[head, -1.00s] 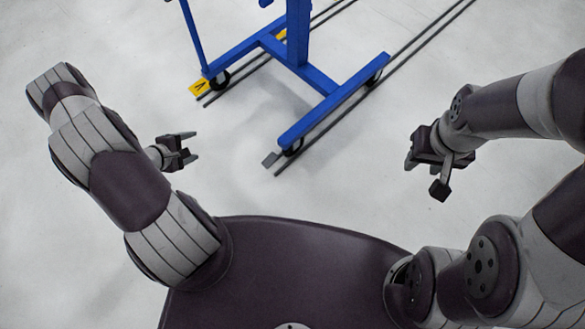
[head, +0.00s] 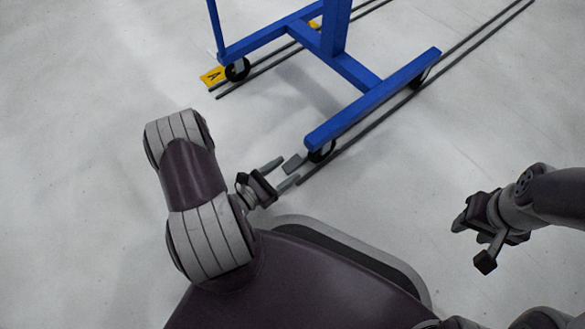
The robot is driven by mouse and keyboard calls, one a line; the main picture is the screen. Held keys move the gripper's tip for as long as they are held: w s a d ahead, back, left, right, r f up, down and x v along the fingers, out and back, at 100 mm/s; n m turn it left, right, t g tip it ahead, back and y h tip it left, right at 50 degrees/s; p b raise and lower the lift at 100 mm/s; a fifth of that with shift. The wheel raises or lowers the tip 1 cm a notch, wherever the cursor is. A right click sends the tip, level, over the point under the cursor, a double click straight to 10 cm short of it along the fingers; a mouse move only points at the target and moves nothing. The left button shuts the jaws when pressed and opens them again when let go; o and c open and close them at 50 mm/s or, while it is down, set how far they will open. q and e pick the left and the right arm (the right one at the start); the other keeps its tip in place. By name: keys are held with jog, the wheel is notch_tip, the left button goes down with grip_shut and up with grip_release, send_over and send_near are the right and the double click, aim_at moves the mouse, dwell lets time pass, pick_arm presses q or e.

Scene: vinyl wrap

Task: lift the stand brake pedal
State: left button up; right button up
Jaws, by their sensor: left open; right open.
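The blue wheeled stand (head: 372,102) is at the top centre of the head view, on dark floor rails. Its brake pedal (head: 293,163) is a small grey plate low beside the near caster (head: 321,152). My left gripper (head: 284,174) is open, its two fingers pointing right towards the pedal. The pedal appears close to the fingertips; I cannot tell whether they touch it or how their heights compare. My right gripper (head: 470,240) is at the right, well away from the stand, and holds nothing I can see.
Two dark rails (head: 460,70) run diagonally under the stand. A yellow marker (head: 213,76) lies by the far-left caster (head: 237,69). The pale floor (head: 80,150) is clear at the left, and also between the stand and my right gripper.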

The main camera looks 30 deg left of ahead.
aim_at(292, 165)
pick_arm(q)
jog(key=shift+b+x, duration=0.45)
jog(key=shift+x, duration=0.7)
jog(key=shift+w+d, duration=0.2)
jog(key=shift+w, duration=0.25)
jog(key=shift+c, duration=0.3)
